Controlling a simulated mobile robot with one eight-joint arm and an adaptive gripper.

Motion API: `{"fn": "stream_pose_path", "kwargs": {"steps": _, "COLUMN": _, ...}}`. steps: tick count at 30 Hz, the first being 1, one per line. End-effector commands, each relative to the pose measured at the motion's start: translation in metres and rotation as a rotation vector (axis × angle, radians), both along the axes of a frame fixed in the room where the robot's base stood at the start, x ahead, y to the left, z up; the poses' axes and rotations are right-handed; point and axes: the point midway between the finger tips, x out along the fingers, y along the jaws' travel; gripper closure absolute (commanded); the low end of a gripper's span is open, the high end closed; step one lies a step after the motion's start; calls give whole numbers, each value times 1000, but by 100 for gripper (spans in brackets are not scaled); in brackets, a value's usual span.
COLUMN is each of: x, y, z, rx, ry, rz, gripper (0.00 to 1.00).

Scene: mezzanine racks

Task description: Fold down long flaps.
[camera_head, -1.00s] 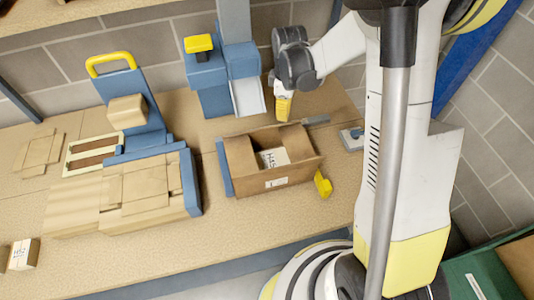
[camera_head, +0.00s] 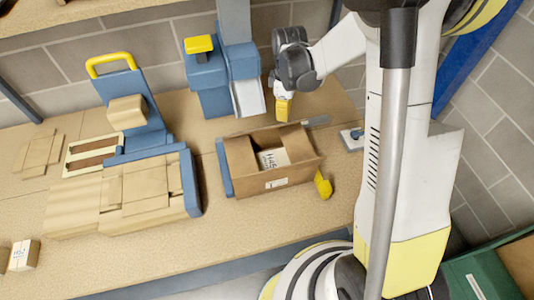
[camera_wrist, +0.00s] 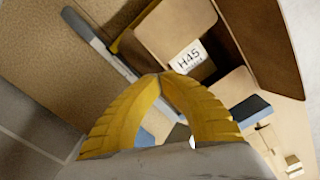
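An open brown carton (camera_head: 290,178) sits on the bench in the head view, with a white label on its front wall. Its two short flaps, the left one (camera_head: 241,155) and the right one (camera_head: 297,141), lean inward. Between them a white item (camera_head: 272,159) shows inside, marked H45 (camera_wrist: 188,57) in the wrist view. A long flap (camera_wrist: 262,40) stands outward at the right there; the other long flap is hard to make out. My gripper (camera_head: 283,108) is behind and above the carton's far side. Its yellow fingers (camera_wrist: 161,76) meet at the tips with nothing visible between them.
A blue holder (camera_head: 226,169) stands against the carton's left side and a yellow piece (camera_head: 323,183) at its right corner. A blue tape-dispenser-like machine (camera_head: 210,88) stands behind. Flat cartons (camera_head: 145,188) lie on the left fixture.

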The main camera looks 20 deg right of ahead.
Motion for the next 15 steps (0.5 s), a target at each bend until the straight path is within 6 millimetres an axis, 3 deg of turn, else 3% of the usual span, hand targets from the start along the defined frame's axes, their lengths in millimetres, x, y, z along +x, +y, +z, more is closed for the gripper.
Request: {"fn": "stream_pose_path", "kwargs": {"steps": 15, "x": 0, "y": 0, "z": -7, "rx": 0, "ry": 0, "rz": 0, "gripper": 100}}
